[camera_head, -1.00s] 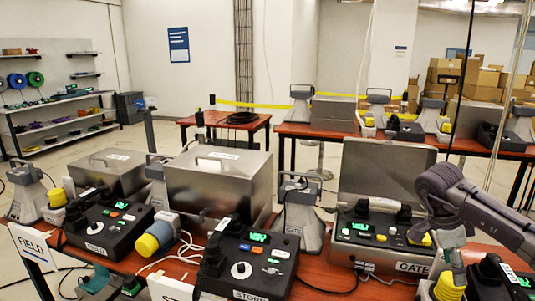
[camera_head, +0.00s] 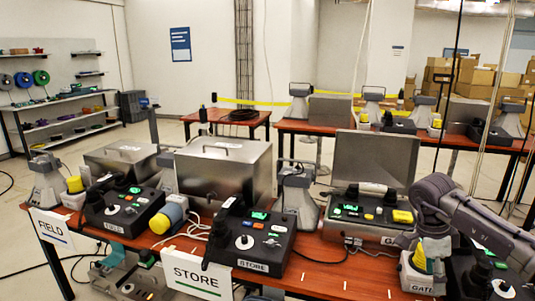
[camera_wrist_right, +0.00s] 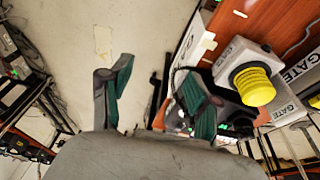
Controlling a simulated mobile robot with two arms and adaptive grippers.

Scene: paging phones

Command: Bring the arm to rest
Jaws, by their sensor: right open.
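My right arm (camera_head: 475,220) comes in from the right in the head view, with its gripper (camera_head: 430,255) low by the GATE station at the table's front right. In the right wrist view the right gripper (camera_wrist_right: 157,95) is open, its two teal-padded fingers apart and nothing between them. Floor shows behind the gap. A grey and teal shape at the lower left of the head view, before the table, looks like my left gripper (camera_head: 122,268); its jaws are not clear.
The red-brown table (camera_head: 325,275) holds FIELD, STORE and GATE phone consoles, metal cases and a STORE sign (camera_head: 195,278). A grey box with a yellow plug (camera_wrist_right: 252,87) stands close right of the right gripper. Bare floor (camera_wrist_right: 60,60) lies left of it.

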